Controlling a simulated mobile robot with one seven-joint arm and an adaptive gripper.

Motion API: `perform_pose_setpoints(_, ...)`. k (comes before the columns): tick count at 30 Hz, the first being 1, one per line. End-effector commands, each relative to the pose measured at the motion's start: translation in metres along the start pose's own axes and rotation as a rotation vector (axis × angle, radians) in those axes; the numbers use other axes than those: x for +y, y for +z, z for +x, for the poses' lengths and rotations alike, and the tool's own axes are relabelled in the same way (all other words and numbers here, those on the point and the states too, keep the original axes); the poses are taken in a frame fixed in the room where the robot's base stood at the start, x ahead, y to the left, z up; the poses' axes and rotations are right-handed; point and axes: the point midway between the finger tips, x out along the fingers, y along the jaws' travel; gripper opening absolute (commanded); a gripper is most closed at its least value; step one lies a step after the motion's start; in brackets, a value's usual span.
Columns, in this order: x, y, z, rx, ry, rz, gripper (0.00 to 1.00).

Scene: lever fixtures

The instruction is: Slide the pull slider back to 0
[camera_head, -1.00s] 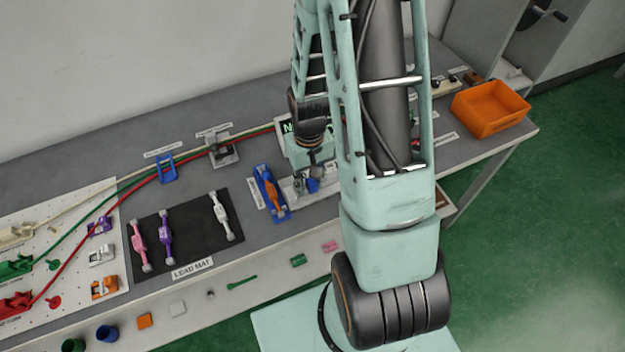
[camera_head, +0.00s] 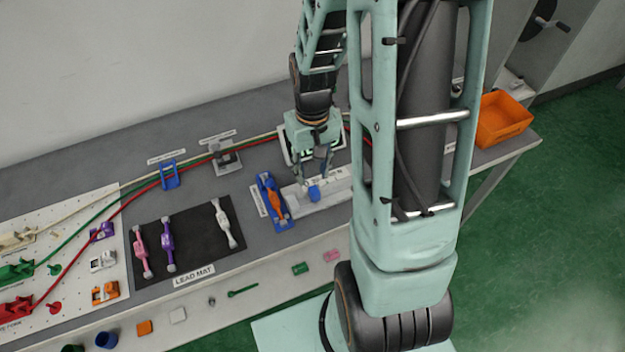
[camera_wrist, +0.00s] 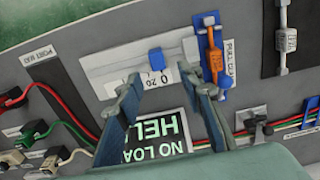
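The pull slider is a pale plate (camera_head: 335,192) with a blue knob (camera_head: 314,192), on the grey bench right of the blue clamp. The wrist view shows the plate (camera_wrist: 105,72) and the blue knob (camera_wrist: 157,60) beside the printed 0 and 20, at the end toward the clamp. My gripper (camera_head: 314,174) is over the slider, just behind the knob in the head view. In the wrist view my gripper (camera_wrist: 164,80) is open and empty, with fingers apart and the knob just past the fingertips. I cannot tell its height above the knob.
The blue clamp (camera_head: 268,204) with an orange lever stands close to the slider's 0 end. A display (camera_wrist: 160,135) reading "NO LOAD" lies behind the slider. Red and green cables (camera_head: 262,140) cross behind. An orange bin (camera_head: 503,118) sits far right.

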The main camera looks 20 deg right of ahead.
Motion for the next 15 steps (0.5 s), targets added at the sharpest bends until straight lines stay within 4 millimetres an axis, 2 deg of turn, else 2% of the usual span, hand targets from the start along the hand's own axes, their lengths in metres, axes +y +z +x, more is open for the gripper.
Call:
perform_pose_setpoints(3,0.0,-0.001,-0.017,0.004,0.001,0.0,0.35)
perform_pose_setpoints(6,0.0,-0.001,-0.026,0.002,0.0,0.0,0.35)
perform_pose_setpoints(15,0.0,0.0,-0.033,-0.001,-0.001,0.0,0.35)
